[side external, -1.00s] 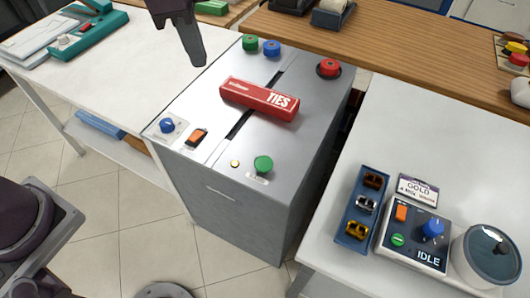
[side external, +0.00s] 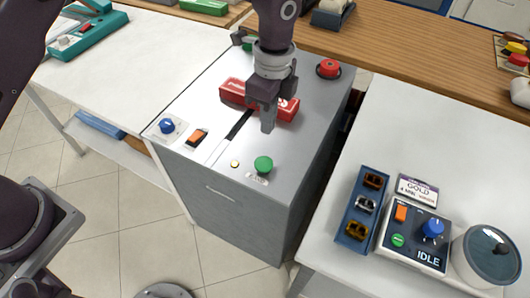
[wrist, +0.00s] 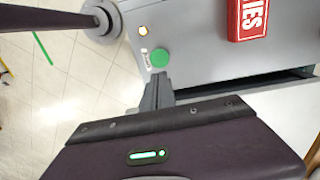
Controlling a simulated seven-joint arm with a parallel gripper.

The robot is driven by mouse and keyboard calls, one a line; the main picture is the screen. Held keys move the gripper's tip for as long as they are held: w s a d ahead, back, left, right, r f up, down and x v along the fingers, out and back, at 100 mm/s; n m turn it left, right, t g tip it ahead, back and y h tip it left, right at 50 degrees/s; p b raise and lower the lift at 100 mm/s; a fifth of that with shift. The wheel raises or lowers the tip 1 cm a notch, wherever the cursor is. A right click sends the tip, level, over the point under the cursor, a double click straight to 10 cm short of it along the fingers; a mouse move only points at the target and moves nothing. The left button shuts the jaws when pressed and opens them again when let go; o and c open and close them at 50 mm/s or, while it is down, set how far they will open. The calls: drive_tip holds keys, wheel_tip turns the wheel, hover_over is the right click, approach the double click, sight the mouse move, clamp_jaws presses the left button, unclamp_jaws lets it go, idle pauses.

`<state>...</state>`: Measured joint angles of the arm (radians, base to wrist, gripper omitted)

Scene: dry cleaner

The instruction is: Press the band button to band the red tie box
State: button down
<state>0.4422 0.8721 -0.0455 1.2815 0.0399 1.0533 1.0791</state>
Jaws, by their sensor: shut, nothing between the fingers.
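The red tie box (side external: 233,90) lies across the dark slot on top of the grey banding machine (side external: 290,190); my gripper hides its middle in the side view. Its lettered end (wrist: 252,15) shows at the top of the wrist view. The green button (side external: 263,164), with a small label below it, is at the machine's front right corner. It also shows in the wrist view (wrist: 159,57). My gripper (side external: 267,126) is shut and empty, pointing down between the box and the green button. In the wrist view its fingertips (wrist: 157,80) appear just short of the button.
A blue knob (side external: 167,126), an orange switch (side external: 197,136) and a small yellow light (side external: 235,164) are along the machine's front. A red button (side external: 328,68) stands at the back right. A right-hand table holds a control panel (side external: 430,258) reading IDLE.

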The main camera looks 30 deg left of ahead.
sight(263, 163)
drive_tip(key=f, duration=1.1)
drive_tip(key=shift+s+a+f, duration=0.15)
drive_tip(key=shift+s, duration=0.2)
drive_tip(key=shift+f, duration=0.35)
drive_tip(key=shift+s+a+f, duration=0.1)
drive_tip(key=shift+s+f, duration=0.05)
drive_tip(key=shift+f, duration=0.65)
wheel_tip(263, 163, up, 15)
drive_tip(key=w, duration=0.1)
drive_tip(key=shift+w+d+r, duration=0.15)
drive_tip(key=shift+w+d, duration=0.05)
drive_tip(key=shift+d, duration=0.2)
